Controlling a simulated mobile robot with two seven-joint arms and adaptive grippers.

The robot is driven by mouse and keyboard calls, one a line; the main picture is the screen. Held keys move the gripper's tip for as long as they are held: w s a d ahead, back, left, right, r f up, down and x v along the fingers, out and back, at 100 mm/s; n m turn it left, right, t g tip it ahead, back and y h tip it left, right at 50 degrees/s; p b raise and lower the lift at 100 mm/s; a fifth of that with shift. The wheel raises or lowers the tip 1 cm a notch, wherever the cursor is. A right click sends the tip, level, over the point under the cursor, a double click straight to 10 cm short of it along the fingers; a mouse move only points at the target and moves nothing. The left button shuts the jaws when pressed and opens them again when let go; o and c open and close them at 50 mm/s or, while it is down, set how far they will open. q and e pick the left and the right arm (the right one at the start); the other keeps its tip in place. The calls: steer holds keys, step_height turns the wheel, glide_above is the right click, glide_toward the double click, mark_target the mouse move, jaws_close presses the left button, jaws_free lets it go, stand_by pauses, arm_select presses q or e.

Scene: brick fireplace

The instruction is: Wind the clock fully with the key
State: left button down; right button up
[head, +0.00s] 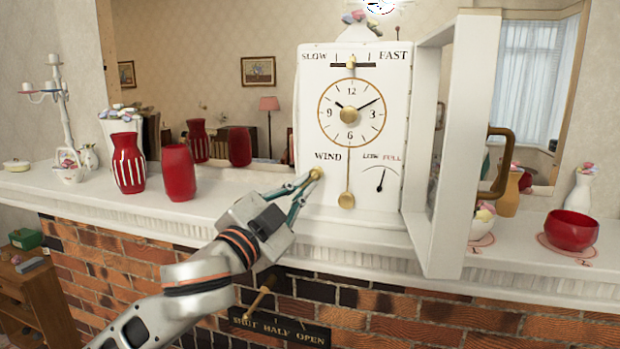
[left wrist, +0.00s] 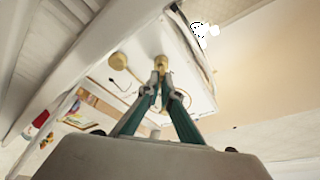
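The white clock (head: 325,120) stands on the mantel with its glazed door (head: 465,150) swung open to the right. The brass key (head: 316,173) sits at the clock face just below the word WIND. My left gripper (head: 303,184) is closed around the key, its fingertips partly hiding it. The left wrist view shows the brass key (left wrist: 161,63) between the nearly joined fingertips (left wrist: 160,88), against the clock front. The LOW–FULL gauge (head: 381,182) has its needle pointing up and slightly right, towards FULL. My right gripper is not in view.
The brass pendulum (head: 347,201) hangs right of the key. Red vases (head: 179,172) stand left on the mantel (head: 200,208). A red bowl (head: 571,231) stands on the right. A brass lever (head: 262,292) is below, at the SHUT HALF OPEN plate (head: 285,329).

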arm_select(q)
steer(key=shift+a+r+m, duration=0.1)
steer(key=shift+r+m, duration=0.15)
steer(key=shift+m, duration=0.75)
steer(key=m+g, duration=0.1)
steer(key=m, duration=0.2)
steer(key=shift+m, duration=0.3)
steer(key=shift+w+a+r+m+g, duration=0.1)
steer(key=shift+r+m+g, duration=0.15)
steer(key=shift+m+g, duration=0.55)
steer(key=shift+f+m, duration=0.1)
steer(key=shift+m, duration=1.2)
